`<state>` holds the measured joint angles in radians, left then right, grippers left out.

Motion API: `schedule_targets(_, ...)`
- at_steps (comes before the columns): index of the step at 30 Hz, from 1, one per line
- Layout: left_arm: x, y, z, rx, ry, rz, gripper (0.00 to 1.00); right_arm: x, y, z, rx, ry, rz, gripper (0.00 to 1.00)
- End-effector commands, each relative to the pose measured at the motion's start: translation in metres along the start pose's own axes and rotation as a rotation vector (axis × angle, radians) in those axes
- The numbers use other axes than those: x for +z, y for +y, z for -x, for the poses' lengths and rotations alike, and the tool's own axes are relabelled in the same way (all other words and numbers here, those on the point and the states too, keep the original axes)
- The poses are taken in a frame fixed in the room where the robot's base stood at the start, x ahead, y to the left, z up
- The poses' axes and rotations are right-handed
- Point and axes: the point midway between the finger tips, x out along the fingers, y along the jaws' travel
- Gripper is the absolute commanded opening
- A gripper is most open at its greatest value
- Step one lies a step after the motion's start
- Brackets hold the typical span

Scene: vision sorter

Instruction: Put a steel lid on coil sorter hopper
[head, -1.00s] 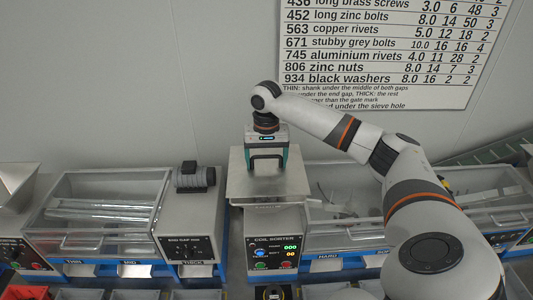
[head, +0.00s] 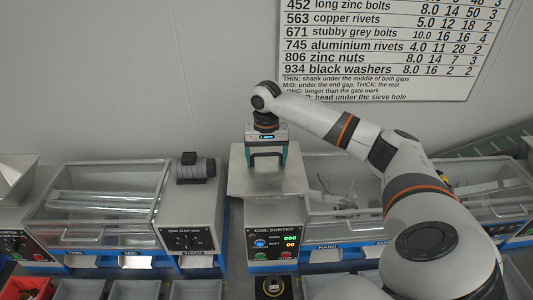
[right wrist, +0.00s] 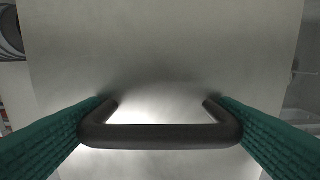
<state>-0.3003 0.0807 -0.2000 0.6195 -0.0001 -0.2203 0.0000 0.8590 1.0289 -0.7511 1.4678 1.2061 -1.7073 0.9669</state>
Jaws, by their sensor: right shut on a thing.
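The steel lid (head: 240,183) is a flat grey plate with a black bar handle. It lies over the top of the coil sorter (head: 273,240), whose hopper is hidden beneath it. My right gripper (head: 267,165) is above the lid with its green fingers on both sides of the handle, shut on it. In the right wrist view the handle (right wrist: 160,137) spans between the two fingers, and the lid plate (right wrist: 160,50) fills most of the picture. I cannot tell whether the lid rests fully on the hopper rim. My left gripper is not in view.
A clear-covered sorter bin (head: 100,200) stands to the left, with an end gap box (head: 188,238) and a dark motor (head: 194,167) beside it. Another clear-covered bin (head: 470,200) is at right, partly behind my right arm. Grey trays (head: 135,290) line the front. A printed chart (head: 380,45) hangs behind.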

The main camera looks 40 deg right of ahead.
Motion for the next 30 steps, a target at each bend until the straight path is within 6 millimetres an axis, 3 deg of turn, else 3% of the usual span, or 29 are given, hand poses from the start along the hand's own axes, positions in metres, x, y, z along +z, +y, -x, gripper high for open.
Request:
schedule_targets(7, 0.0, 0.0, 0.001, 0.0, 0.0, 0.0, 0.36, 0.0, 0.0, 0.0, 0.001, -0.001, 0.0, 0.52)
schedule_targets(8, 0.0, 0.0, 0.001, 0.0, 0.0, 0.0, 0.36, 0.0, 0.0, 0.0, 0.001, -0.001, 0.0, 0.88)
schedule_targets(10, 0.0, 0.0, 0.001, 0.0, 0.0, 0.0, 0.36, 0.0, 0.0, 0.0, 0.001, -0.001, 0.0, 1.0)
schedule_targets(20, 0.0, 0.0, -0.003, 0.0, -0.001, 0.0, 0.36, 0.0, 0.001, 0.004, 0.002, -0.001, 0.0, 1.0)
schedule_targets(23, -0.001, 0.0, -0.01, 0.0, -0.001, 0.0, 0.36, 0.0, 0.001, 0.017, 0.004, -0.003, -0.001, 1.0)
schedule_targets(30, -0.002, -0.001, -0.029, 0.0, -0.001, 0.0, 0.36, 0.0, 0.002, 0.068, 0.006, -0.005, 0.0, 1.0)
